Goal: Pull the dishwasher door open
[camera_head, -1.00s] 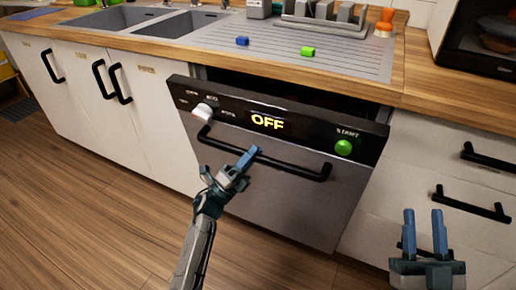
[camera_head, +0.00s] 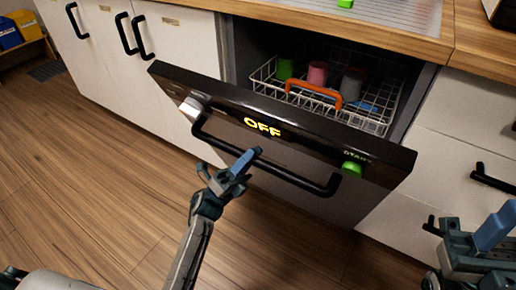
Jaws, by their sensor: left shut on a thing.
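The dishwasher door (camera_head: 300,190) is tilted partly open, its top edge leaning out from the counter. Its control panel reads OFF, with a silver knob (camera_head: 193,107) at the left and a green button (camera_head: 352,169) at the right. The black bar handle (camera_head: 290,178) runs across the door's front. My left gripper (camera_head: 246,160) is shut on the handle, left of its middle. Its lower finger is partly hidden. My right gripper (camera_head: 490,232) is at the lower right, clear of the door, cut by the picture's edge; its opening is not clear.
Inside the dishwasher, a white wire rack (camera_head: 375,127) with an orange handle (camera_head: 313,90) holds several cups. Cabinet doors (camera_head: 180,60) stand left and drawers (camera_head: 465,130) right. The wooden floor (camera_head: 90,190) in front is free.

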